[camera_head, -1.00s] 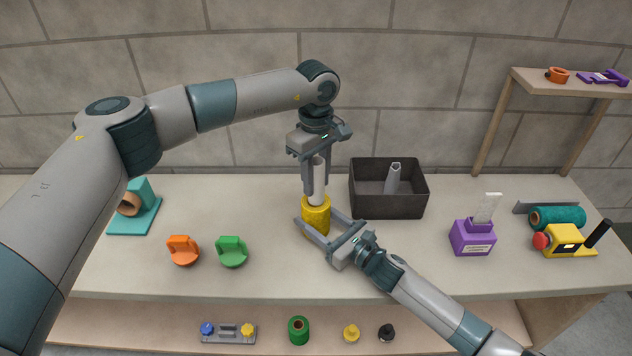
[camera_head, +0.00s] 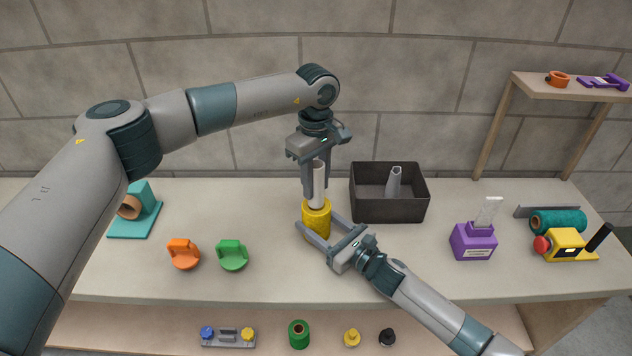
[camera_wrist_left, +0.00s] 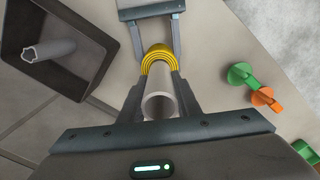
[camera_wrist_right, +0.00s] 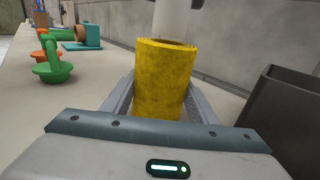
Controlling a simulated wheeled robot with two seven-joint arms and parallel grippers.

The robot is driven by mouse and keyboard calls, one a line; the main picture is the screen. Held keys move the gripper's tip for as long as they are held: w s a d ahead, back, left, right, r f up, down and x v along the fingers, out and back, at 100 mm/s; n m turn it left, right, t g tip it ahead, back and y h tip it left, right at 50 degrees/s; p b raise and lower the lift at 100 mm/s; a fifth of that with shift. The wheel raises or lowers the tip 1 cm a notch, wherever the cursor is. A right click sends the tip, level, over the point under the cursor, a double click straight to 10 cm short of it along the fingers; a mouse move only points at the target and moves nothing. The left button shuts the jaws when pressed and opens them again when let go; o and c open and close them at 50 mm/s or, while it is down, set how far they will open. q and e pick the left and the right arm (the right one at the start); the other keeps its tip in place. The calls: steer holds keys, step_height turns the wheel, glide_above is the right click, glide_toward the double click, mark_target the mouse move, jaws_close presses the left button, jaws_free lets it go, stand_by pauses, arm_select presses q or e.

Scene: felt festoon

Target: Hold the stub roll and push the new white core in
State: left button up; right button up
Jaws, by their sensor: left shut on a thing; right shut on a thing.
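The yellow stub roll (camera_head: 317,222) stands upright on the bench. My right gripper (camera_head: 317,233) is shut around it from the right and front; the roll also shows between the fingers in the right wrist view (camera_wrist_right: 161,80). The white core (camera_head: 318,186) stands upright, its lower end at the top of the roll, apparently in its middle. My left gripper (camera_head: 315,190) points down from above and is shut on the core. In the left wrist view the hollow white core (camera_wrist_left: 160,102) sits between the fingers with the yellow roll beyond it. How deep it sits is hidden.
A dark open box (camera_head: 390,210) holding a grey tube (camera_head: 393,182) stands close right of the roll. Orange (camera_head: 183,254) and green (camera_head: 232,255) pieces lie left. A purple block (camera_head: 473,241) and yellow tool (camera_head: 565,245) are at right. Bench between is clear.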

mark_target(316, 164)
arm_select(q)
steer(key=shift+f, duration=2)
steer(key=o, duration=1.1)
steer(key=shift+o, duration=0.2)
steer(key=shift+r, duration=0.1)
step_height(316, 164, up, 12)
steer(key=shift+f, duration=0.1)
stand_by(0.5)
step_height(316, 164, up, 10)
stand_by(0.9)
arm_select(e)
steer(key=o, duration=1.3)
